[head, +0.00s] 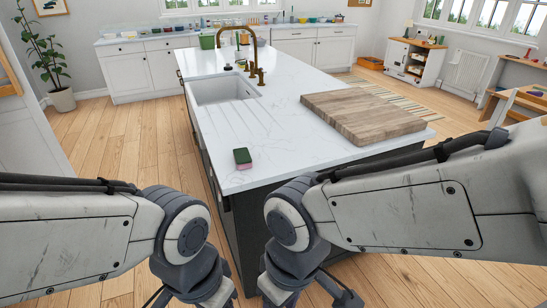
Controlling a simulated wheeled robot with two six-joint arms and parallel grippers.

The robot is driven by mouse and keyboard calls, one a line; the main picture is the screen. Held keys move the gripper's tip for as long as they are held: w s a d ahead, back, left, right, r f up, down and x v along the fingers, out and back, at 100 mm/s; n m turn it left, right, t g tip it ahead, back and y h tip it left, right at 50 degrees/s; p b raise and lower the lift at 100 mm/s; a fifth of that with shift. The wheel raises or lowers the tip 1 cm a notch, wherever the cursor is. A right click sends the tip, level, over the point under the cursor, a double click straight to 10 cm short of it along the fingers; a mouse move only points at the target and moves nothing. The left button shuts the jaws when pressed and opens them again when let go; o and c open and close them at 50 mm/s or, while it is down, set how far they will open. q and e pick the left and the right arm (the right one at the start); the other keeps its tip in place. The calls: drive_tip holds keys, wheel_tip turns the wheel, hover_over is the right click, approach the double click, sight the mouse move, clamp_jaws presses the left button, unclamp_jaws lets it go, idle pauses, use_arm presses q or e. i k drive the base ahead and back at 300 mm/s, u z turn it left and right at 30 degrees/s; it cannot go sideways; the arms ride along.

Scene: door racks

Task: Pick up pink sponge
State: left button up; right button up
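A small sponge (242,158) with a dark green top and a pink lower layer lies on the white island countertop (290,150), near its front left edge. My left gripper (208,294) and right gripper (303,294) are at the bottom of the head view, below and nearer than the sponge, both clear of it. Their fingertips are cut off by the lower picture edge, so I cannot see whether they are open or shut.
A wooden board (362,114) lies on the right of the island. A sink (220,90) with a brass faucet (255,62) is behind the sponge at left. The countertop around the sponge is clear. The island's dark side (250,225) drops in front of me.

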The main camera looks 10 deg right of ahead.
sight(243, 159)
drive_tip(key=u, duration=0.2)
drive_tip(key=i, duration=1.05)
drive_tip(key=u, duration=0.2)
